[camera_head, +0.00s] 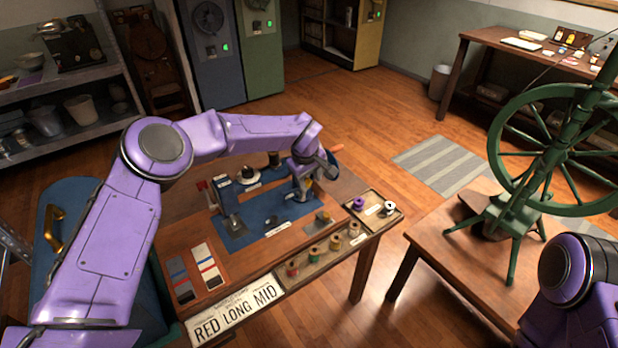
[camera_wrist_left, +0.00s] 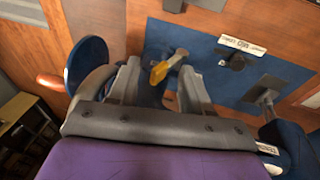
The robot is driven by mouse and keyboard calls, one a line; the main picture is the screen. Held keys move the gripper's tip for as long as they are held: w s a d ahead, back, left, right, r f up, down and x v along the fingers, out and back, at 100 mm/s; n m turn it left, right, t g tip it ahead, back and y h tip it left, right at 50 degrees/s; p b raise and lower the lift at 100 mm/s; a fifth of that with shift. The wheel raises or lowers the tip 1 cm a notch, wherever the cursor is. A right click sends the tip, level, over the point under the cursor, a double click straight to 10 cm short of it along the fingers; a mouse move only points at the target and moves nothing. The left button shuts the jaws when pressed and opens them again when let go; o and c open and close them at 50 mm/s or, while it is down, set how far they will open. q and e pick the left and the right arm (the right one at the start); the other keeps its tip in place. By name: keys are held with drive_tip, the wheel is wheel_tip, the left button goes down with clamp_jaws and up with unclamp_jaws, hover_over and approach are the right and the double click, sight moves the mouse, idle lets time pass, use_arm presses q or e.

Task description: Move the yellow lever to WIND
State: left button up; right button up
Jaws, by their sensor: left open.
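The yellow lever (camera_wrist_left: 168,66) shows in the left wrist view as a short yellow handle over a blue panel. My left gripper (camera_wrist_left: 162,80) is open, with one finger on each side of the lever. I cannot tell whether either finger touches it. In the head view my left gripper (camera_head: 303,186) reaches down over the right part of the blue panel (camera_head: 262,208) on the wooden bench and hides much of what is under it. A small white label (camera_wrist_left: 242,46) lies on the panel, its text too small to read surely. My right gripper is out of view.
An orange handle (camera_wrist_left: 50,83) and blue disc (camera_wrist_left: 87,62) are close left of my left gripper. A green spinning wheel (camera_head: 560,150) stands on another table at right.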

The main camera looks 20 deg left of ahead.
use_arm(q)
drive_tip(key=shift+w+f, duration=0.1)
drive_tip(key=shift+f, duration=0.05)
drive_tip(key=shift+s+a+r+p, duration=0.2)
drive_tip(key=shift+s+a+p, duration=0.15)
drive_tip(key=shift+p, duration=0.1)
drive_tip(key=shift+s+a+f+p, duration=0.25)
drive_tip(key=shift+s+a+p, duration=0.4)
drive_tip(key=shift+s, duration=0.25)
drive_tip(key=shift+s+a+f+p, duration=0.2)
drive_tip(key=shift+s+a+p, duration=0.3)
drive_tip(key=shift+s+a, duration=0.3)
drive_tip(key=shift+d, duration=0.15)
drive_tip(key=shift+w+d+r, duration=0.15)
drive_tip(key=shift+w+d, duration=0.1)
drive_tip(key=shift+r, duration=0.1)
